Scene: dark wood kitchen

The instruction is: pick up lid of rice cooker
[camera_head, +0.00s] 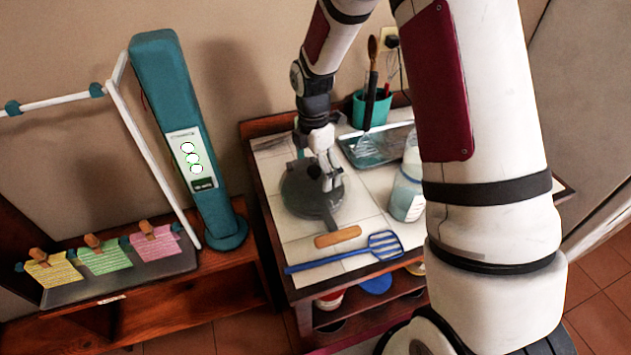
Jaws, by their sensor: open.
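A dark grey, round, lid-like piece (298,197) sits on the light tiled top of the wooden table; I take it to be the rice cooker lid, though the cooker itself cannot be made out. A dark bar-like part extends from it toward the front. My gripper (328,178) points down over its right half, with its fingers open around or just above a small dark knob near the middle. The fingers and knob overlap in this view, so I cannot tell whether they touch.
A glass tray (375,148) and teal utensil cup (371,110) stand behind, a clear jar (406,190) to the right. A wooden-handled piece (337,237) and blue slotted spatula (340,255) lie in front. A teal post (190,140) stands left.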

